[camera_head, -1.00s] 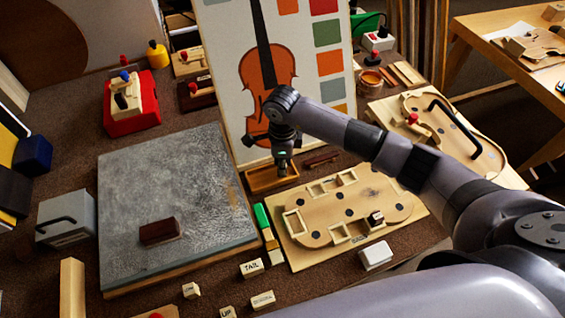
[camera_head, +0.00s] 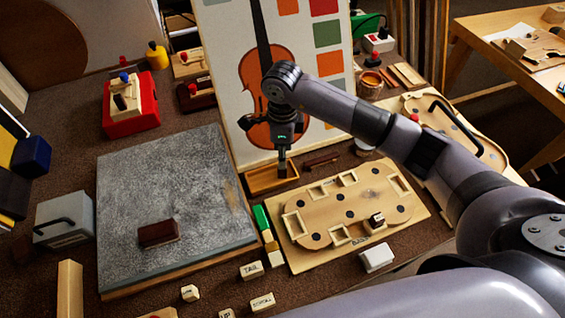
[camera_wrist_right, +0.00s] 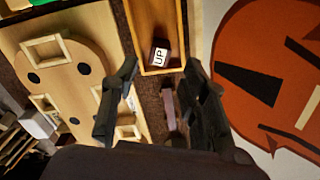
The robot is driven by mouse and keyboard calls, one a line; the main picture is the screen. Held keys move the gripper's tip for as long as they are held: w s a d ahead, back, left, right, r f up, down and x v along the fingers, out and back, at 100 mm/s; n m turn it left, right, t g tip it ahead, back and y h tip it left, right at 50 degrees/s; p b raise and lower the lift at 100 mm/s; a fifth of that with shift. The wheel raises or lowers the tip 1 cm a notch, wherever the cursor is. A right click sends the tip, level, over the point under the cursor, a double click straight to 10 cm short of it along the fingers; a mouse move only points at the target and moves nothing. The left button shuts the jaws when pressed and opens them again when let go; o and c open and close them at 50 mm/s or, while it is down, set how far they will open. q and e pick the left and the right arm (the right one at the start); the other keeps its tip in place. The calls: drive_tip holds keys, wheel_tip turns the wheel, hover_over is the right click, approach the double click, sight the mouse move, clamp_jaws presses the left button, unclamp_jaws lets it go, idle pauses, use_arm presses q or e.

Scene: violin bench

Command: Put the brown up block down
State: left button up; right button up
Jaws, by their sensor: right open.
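The brown up block (camera_wrist_right: 160,53) lies in the wooden tray (camera_wrist_right: 178,14), with its white UP label showing in the right wrist view. My right gripper (camera_wrist_right: 160,68) is open, its fingers apart on either side of the block in that view; I see no contact. In the head view my right gripper (camera_head: 282,172) is over the tray (camera_head: 258,187), at the foot of the violin picture, and the block cannot be made out there. My left gripper is not in view.
A grey slab (camera_head: 170,190) holds a brown block (camera_head: 158,233). A dark bar (camera_head: 321,160) lies beside the tray. Several lettered beige blocks lie in front.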

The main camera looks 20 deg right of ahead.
wheel_tip(320, 180, up, 6)
drive_tip(key=shift+r+b, duration=0.15)
drive_tip(key=shift+b, duration=0.25)
idle(0.3)
